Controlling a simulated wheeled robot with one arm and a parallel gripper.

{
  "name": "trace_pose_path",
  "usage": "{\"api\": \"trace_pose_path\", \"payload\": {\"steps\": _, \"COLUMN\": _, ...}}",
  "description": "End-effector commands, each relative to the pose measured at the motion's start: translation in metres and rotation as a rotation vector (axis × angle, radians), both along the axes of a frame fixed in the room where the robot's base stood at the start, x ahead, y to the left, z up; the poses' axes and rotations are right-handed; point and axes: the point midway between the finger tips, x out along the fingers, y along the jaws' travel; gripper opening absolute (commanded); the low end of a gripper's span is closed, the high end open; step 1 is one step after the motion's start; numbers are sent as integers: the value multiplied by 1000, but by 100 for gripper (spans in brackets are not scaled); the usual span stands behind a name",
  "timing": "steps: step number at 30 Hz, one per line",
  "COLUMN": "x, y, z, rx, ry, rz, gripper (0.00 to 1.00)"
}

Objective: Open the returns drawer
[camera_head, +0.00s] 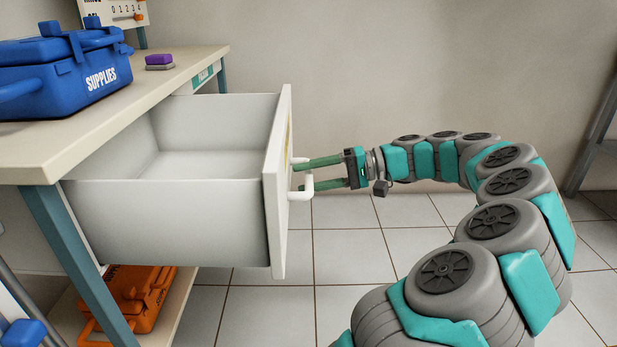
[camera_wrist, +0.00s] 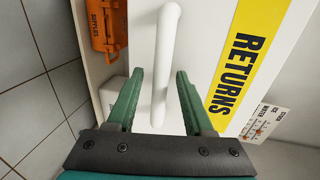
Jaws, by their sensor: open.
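The white returns drawer (camera_head: 180,215) is pulled well out from under the bench top in the head view, and its inside looks empty. Its front panel (camera_head: 278,190) carries a white bar handle (camera_head: 301,188). In the wrist view the front shows a yellow RETURNS label (camera_wrist: 237,58) beside the handle (camera_wrist: 164,62). My gripper (camera_head: 299,175) is at the drawer front, right of it in the head view. Its green fingers are open, one on either side of the handle (camera_wrist: 160,92), with gaps visible between fingers and bar.
A blue SUPPLIES case (camera_head: 65,75) and a small purple-topped block (camera_head: 159,60) stand on the bench top (camera_head: 110,125). An orange case (camera_head: 140,300) sits on the lower shelf. A blue-grey bench leg (camera_head: 80,265) is at left.

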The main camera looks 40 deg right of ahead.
Motion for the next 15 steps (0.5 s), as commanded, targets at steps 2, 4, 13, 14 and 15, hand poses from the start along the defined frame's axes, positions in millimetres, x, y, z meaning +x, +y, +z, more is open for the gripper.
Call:
{"api": "trace_pose_path", "payload": {"steps": 2, "x": -2, "y": -4, "z": 1, "rx": 0, "ry": 0, "rz": -2, "gripper": 52}}
{"api": "trace_pose_path", "payload": {"steps": 4, "x": -6, "y": -10, "z": 3, "rx": 1, "ry": -1, "rz": -1, "gripper": 52}}
{"api": "trace_pose_path", "payload": {"steps": 13, "x": -32, "y": -46, "z": 12, "rx": -2, "ry": 0, "rz": -5, "gripper": 52}}
{"api": "trace_pose_path", "payload": {"steps": 14, "x": -34, "y": -49, "z": 13, "rx": -2, "ry": 0, "rz": -6, "gripper": 52}}
{"api": "trace_pose_path", "payload": {"steps": 15, "x": -37, "y": -53, "z": 14, "rx": -3, "ry": 0, "rz": -4, "gripper": 52}}
